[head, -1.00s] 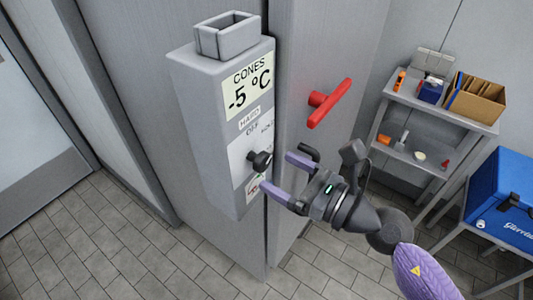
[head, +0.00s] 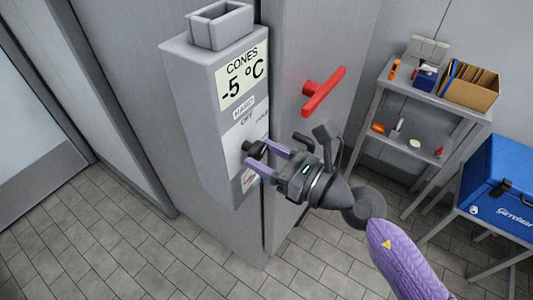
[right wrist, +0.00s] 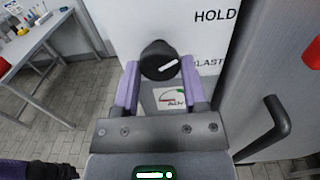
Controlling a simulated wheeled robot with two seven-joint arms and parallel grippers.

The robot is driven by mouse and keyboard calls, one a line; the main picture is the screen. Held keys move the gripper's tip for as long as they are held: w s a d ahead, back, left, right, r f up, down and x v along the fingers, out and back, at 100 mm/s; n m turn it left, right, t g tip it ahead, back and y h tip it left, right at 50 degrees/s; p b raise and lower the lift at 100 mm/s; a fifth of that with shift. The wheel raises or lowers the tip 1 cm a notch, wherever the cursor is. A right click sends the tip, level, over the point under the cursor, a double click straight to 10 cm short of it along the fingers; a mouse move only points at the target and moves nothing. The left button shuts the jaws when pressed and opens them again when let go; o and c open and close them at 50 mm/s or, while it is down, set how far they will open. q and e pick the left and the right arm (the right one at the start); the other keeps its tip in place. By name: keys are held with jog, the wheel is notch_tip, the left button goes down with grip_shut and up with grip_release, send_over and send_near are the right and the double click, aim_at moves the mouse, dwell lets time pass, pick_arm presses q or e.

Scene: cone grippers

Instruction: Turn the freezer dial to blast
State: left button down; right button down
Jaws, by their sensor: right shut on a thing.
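A red handle (head: 322,92) sticks out from the freezer door to the right of the box. A grey shelf unit (head: 400,85) with small items and a blue cooler box (head: 500,185) stand at the right. The tiled floor (head: 90,235) is clear at lower left.

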jog(key=shift+r+m+p, duration=0.1)
jog(key=shift+m+p, duration=0.45)
jog(key=shift+m, duration=0.05)
jog(key=shift+r+m+p, duration=0.1)
jog(key=shift+m+p, duration=0.8)
jog(key=shift+m, duration=0.3)
jog(key=m+p, duration=0.2)
jog(key=m, duration=0.1)
jog(key=shift+m, duration=0.3)
jog(key=shift+s+m+p, duration=0.1)
jog(key=shift+m+p, duration=0.65)
jog(key=shift+m, duration=0.45)
jog(key=shift+m+p, duration=0.55)
jog(key=shift+m, duration=0.55)
